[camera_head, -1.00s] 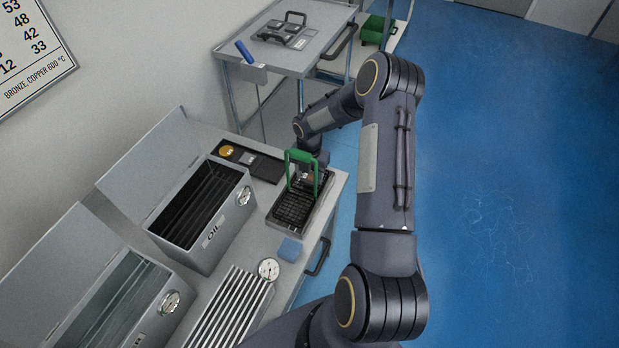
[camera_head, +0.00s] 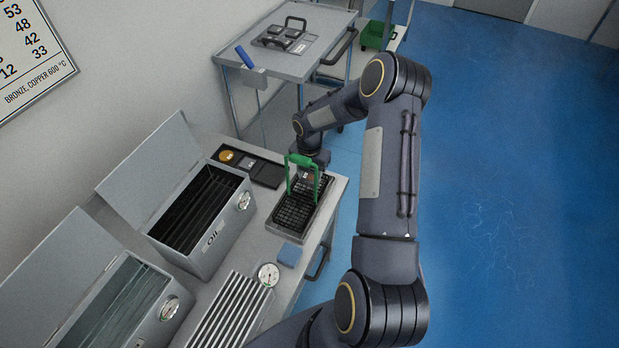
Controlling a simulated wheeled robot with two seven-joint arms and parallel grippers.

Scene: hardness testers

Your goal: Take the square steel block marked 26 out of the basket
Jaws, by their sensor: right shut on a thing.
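The black wire basket (camera_head: 294,212) with its upright green handle (camera_head: 317,181) stands on a tray at the right end of the bench. My right gripper (camera_head: 309,170) points down at the far side of the basket, behind the handle. It is shut on a small square brownish block (camera_head: 307,176), at or just above the basket's far part. The handle partly hides the fingers and block. The block's mark is too small to read, and I cannot tell whether it still touches the basket. My left gripper is out of view.
The open oil tank (camera_head: 222,237) stands left. A blue pad (camera_head: 289,254), dial gauge (camera_head: 268,274) and ribbed rack (camera_head: 232,310) are nearer.

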